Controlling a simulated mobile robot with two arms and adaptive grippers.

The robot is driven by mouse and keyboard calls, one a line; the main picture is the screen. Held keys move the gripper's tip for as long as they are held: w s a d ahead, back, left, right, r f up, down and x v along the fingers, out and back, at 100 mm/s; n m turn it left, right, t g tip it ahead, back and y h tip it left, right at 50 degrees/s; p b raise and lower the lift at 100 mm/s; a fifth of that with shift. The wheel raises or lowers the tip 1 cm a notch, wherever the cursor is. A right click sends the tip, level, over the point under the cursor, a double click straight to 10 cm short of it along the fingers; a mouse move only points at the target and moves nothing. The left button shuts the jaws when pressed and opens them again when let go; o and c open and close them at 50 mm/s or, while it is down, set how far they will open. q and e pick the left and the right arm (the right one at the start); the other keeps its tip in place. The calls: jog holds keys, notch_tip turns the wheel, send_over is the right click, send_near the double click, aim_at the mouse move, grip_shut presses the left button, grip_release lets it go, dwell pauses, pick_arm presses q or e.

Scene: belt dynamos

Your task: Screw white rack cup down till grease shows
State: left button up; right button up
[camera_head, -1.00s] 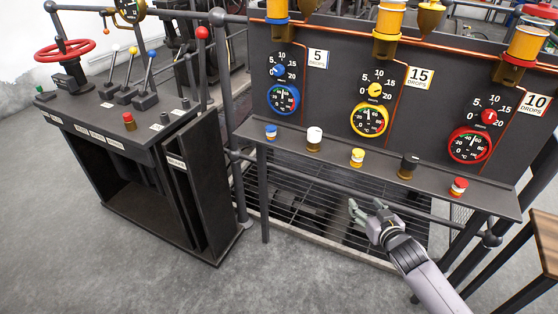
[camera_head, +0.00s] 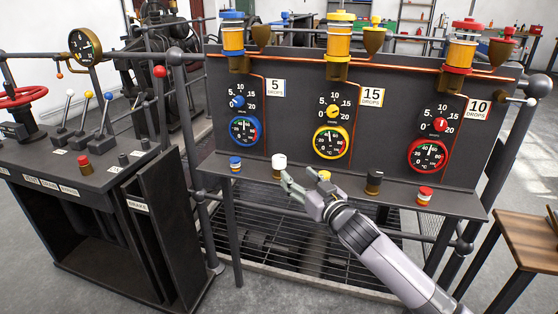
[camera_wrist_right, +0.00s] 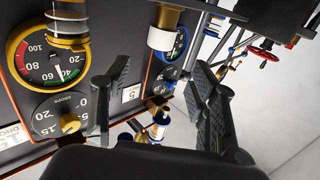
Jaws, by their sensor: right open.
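The white rack cup (camera_head: 279,161), a white cap on a brass body, stands upright on the narrow shelf of the dark panel, second from the left. My right gripper (camera_head: 298,183) is open and empty, just in front of the shelf and slightly right of the cup. One finger overlaps the cup's lower edge in the head view; contact cannot be told. In the right wrist view, which is turned upside down, the white cup (camera_wrist_right: 160,39) shows beyond and above the open fingers (camera_wrist_right: 158,85). No grease is visible. My left gripper is not in view.
The yellow cup (camera_head: 325,175) is partly hidden behind my right gripper. A blue cup (camera_head: 235,164), a black cup (camera_head: 374,182) and a red cup (camera_head: 424,195) share the shelf (camera_head: 455,205). Gauges and dials are behind. A lever console (camera_head: 90,180) stands left.

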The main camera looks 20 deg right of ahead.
aim_at(282, 162)
jog(key=w, duration=0.3)
jog(key=w+a, duration=0.1)
jog(key=w, duration=0.2)
jog(key=w+a+b, duration=0.1)
jog(key=w, duration=0.2)
jog(key=shift+w, duration=0.35)
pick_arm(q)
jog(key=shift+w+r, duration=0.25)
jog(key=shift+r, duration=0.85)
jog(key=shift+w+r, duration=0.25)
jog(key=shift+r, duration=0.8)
pick_arm(e)
jog(key=shift+w+a, duration=0.1)
jog(key=shift+w, duration=0.75)
jog(key=shift+c, duration=0.3)
jog(key=c, duration=1.1)
